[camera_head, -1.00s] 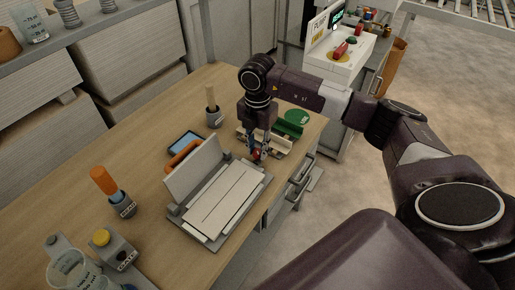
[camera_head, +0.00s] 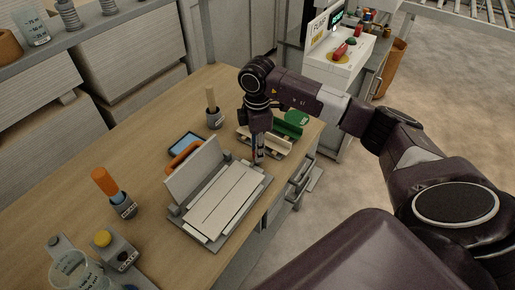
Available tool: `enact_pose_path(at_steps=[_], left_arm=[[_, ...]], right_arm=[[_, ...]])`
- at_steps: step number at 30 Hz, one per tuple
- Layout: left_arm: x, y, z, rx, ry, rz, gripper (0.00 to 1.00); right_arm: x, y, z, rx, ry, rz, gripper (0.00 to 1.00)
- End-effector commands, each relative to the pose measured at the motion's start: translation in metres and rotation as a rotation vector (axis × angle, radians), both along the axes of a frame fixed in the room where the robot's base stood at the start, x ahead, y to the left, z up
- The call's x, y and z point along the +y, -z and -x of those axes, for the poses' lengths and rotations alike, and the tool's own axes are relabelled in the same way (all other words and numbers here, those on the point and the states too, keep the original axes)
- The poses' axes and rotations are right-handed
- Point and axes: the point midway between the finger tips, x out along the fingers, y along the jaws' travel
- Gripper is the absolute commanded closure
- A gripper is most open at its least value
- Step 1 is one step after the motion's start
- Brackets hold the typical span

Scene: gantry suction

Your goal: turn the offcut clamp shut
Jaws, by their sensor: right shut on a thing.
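My right gripper (camera_head: 258,158) points down at the back right corner of the grey plate fixture (camera_head: 175,211), close to a green trough (camera_head: 272,143). Its fingers are shut on a small part that they mostly hide, which I take to be the offcut clamp; a bit of red shows between the fingertips. How far the clamp is turned cannot be told. The fixture has a pale flat sheet (camera_head: 226,199) on it, a raised grey plate (camera_head: 193,169) and an orange handle (camera_head: 182,157). My left gripper is not in view.
A grey cup with a wooden-handled tool (camera_head: 214,119) and a dark tablet (camera_head: 186,143) stand behind the fixture. An orange-handled tool in a cup (camera_head: 105,182) and a yellow-button box (camera_head: 117,249) are at the left. The left tabletop is partly clear.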

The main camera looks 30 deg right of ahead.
Motion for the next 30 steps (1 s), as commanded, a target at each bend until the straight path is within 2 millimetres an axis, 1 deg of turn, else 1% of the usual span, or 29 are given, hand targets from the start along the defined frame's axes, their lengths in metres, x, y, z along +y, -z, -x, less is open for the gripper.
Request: enact_pose_path(at_steps=[7,20,21,25,26,30], left_arm=[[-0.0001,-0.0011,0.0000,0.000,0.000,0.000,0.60],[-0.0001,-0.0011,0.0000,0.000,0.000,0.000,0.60],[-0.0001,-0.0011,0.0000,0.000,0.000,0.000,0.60],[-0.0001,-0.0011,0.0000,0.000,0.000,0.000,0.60],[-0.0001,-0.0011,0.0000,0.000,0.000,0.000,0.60],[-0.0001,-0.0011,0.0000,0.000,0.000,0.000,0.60]], right_arm=[[-0.0002,-0.0008,-0.0008,-0.002,0.055,0.000,1.00],[-0.0002,-0.0009,-0.0010,-0.003,0.064,-0.001,1.00],[-0.0002,-0.0009,-0.0010,-0.003,0.063,-0.001,0.75],[-0.0002,-0.0008,-0.0009,-0.003,0.063,0.000,0.61],[-0.0002,-0.0007,-0.0008,-0.002,0.063,0.000,0.60],[-0.0002,-0.0004,-0.0005,-0.002,0.062,0.000,0.60]])
